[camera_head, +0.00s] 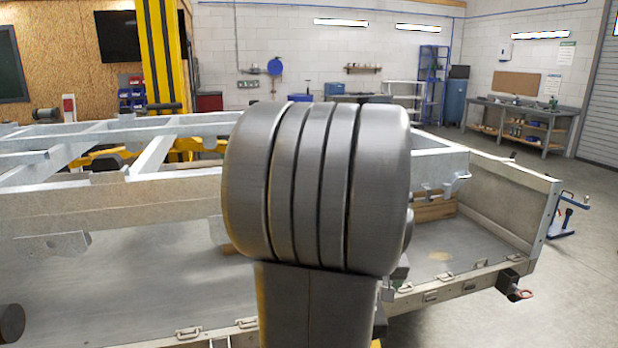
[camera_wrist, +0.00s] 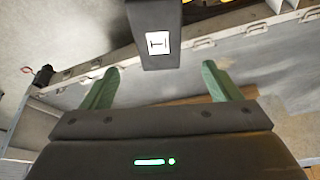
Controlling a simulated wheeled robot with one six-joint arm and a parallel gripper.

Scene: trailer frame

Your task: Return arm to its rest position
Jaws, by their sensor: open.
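My gripper (camera_wrist: 160,68) shows in the wrist view with its two green fingers wide apart. Nothing is seen held between them. A dark block with a white label reaches in from the top between the fingers; I cannot tell whether it is part of my own body. In the head view my large grey arm joint (camera_head: 315,190) stands upright in the middle and hides most of the gripper. The trailer frame (camera_head: 130,193) of pale metal beams lies behind and to the left of my arm. Its side rail (camera_wrist: 237,32) also shows in the wrist view, beyond the fingers.
The trailer's end panel (camera_head: 505,198) stands at the right, with a red-ringed coupling (camera_head: 512,285) at its corner. A yellow lift post (camera_head: 162,55) rises behind the frame. A workbench (camera_head: 525,125) is at the back right.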

